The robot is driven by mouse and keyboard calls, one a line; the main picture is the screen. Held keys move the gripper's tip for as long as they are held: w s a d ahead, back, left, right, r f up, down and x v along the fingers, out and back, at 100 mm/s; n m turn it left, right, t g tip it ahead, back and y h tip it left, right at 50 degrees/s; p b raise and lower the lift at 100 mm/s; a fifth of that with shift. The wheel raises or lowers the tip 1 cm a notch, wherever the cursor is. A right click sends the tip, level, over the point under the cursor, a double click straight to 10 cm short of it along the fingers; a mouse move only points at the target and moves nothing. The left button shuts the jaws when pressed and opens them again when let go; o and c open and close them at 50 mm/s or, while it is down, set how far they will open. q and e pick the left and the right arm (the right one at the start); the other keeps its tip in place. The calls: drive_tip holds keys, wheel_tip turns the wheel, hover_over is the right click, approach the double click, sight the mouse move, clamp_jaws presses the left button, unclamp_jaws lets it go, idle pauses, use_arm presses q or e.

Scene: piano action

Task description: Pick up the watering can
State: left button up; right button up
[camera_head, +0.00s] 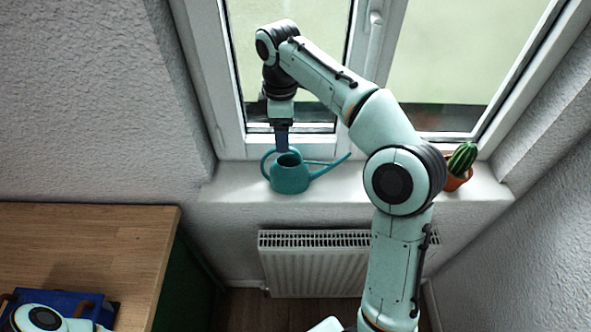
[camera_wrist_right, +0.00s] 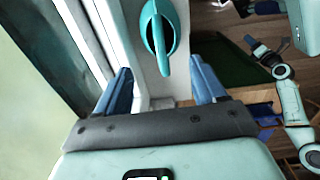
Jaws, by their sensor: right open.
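The teal watering can (camera_head: 289,178) stands upright on the white window sill, its spout pointing right and its loop handle at the left and back. My right gripper (camera_head: 283,140) points down from above at the can's handle side. In the right wrist view the can (camera_wrist_right: 157,32) shows at top centre, beyond the two blue fingers of the right gripper (camera_wrist_right: 165,84). These fingers are spread apart with nothing held between them. Whether they touch the handle is hard to tell. Part of my left arm shows at the bottom left of the head view; its gripper cannot be made out.
A cactus in an orange pot (camera_head: 459,172) stands at the right of the sill (camera_head: 345,189), partly behind my right arm. The window is close behind the can. A white radiator (camera_head: 312,262) is below. A wooden worktop (camera_head: 95,240) with a blue box (camera_head: 60,302) is at the left.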

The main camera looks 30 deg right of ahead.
sight(286, 155)
wheel_tip(286, 155, down, 2)
drive_tip(key=shift+w+f, duration=0.15)
drive_tip(key=shift+f, duration=0.05)
drive_tip(key=shift+s+f+b, duration=0.2)
drive_tip(key=shift+f+b, duration=0.1)
drive_tip(key=shift+f, duration=0.25)
drive_tip(key=f, duration=0.1)
drive_tip(key=f+b, duration=0.1)
drive_tip(key=f, duration=0.2)
drive_tip(key=shift+s+d+f, duration=0.1)
drive_tip(key=shift+s+f, duration=0.05)
drive_tip(key=shift+s, duration=0.2)
use_arm(q)
drive_tip(key=s+f, duration=0.2)
drive_tip(key=s, duration=0.1)
drive_tip(key=shift+f, duration=0.3)
use_arm(e)
drive_tip(key=shift+w, duration=0.15)
use_arm(q)
drive_tip(key=shift+w, duration=0.15)
use_arm(e)
drive_tip(key=c, duration=1.2)
drive_tip(key=shift+o, duration=0.2)
